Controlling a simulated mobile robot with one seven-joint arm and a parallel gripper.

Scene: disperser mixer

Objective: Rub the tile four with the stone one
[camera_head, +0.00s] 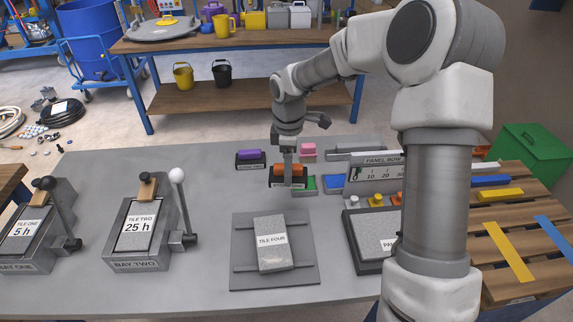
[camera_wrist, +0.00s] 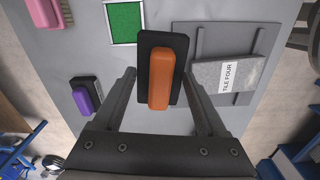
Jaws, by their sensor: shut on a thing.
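Tile four (camera_head: 272,255) is a grey slab with a white label, lying slightly turned on a dark grey plate (camera_head: 305,272) with rails, at the middle of the bench. It also shows in the wrist view (camera_wrist: 208,75). My gripper (camera_head: 288,166) points down behind the tile, shut on an orange-handled stone (camera_wrist: 161,75) with a dark base. The head view shows a small label on its front, too small to read. I cannot tell whether the stone touches the bench or its holder. It is apart from tile four.
A purple-handled block (camera_head: 250,155) sits left of my gripper, and a pink one (camera_head: 309,150) behind right. A green pad (camera_head: 306,184) lies close by. Tile two (camera_head: 138,226) with its lever stands left; a panel block (camera_head: 374,232) stands right.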

